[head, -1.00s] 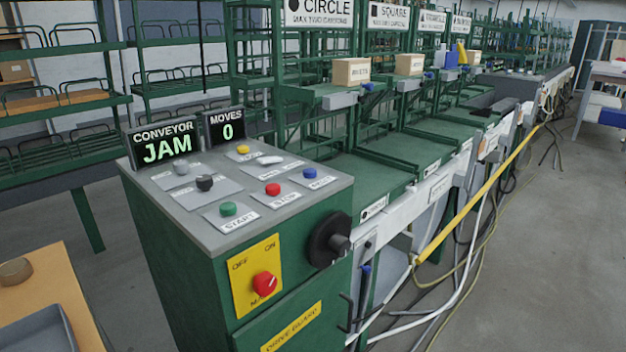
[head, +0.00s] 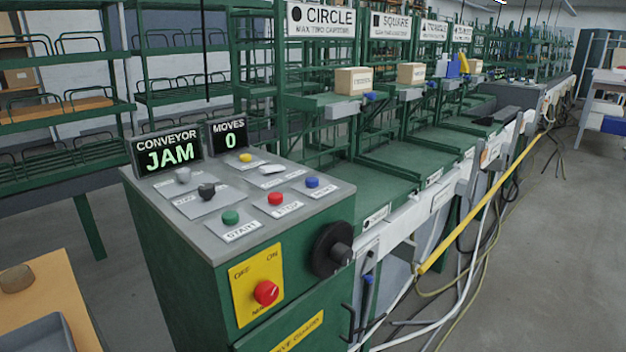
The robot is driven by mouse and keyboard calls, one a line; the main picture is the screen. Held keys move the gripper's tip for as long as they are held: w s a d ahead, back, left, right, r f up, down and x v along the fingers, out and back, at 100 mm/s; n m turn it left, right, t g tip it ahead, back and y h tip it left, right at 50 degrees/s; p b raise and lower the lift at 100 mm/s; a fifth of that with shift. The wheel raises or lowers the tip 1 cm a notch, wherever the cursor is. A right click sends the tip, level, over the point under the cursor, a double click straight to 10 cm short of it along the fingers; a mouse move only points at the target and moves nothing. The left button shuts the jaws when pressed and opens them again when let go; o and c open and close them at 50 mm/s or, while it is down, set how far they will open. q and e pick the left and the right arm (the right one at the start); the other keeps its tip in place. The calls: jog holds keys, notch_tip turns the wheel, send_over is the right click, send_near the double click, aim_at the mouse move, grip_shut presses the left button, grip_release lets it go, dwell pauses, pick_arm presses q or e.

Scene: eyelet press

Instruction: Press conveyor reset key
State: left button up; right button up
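The green control cabinet (head: 185,255) stands at the centre left of the head view with a grey sloped top. On the top are a green key (head: 231,217) labelled START, a red key (head: 275,198) labelled STOP, and a blue key (head: 312,182) with a label too small to read surely. A yellow key (head: 245,158), a white key (head: 272,169), a grey knob (head: 182,175) and a black knob (head: 206,190) are behind them. The display (head: 167,154) reads CONVEYOR JAM; another (head: 229,135) reads MOVES 0. Neither gripper is in view.
A red switch (head: 266,292) on a yellow plate and a black handwheel (head: 333,249) stick out of the cabinet front. The green conveyor (head: 385,185) runs back to the right, with boxes (head: 354,80) on shelves above. A wooden table (head: 45,285) is at lower left.

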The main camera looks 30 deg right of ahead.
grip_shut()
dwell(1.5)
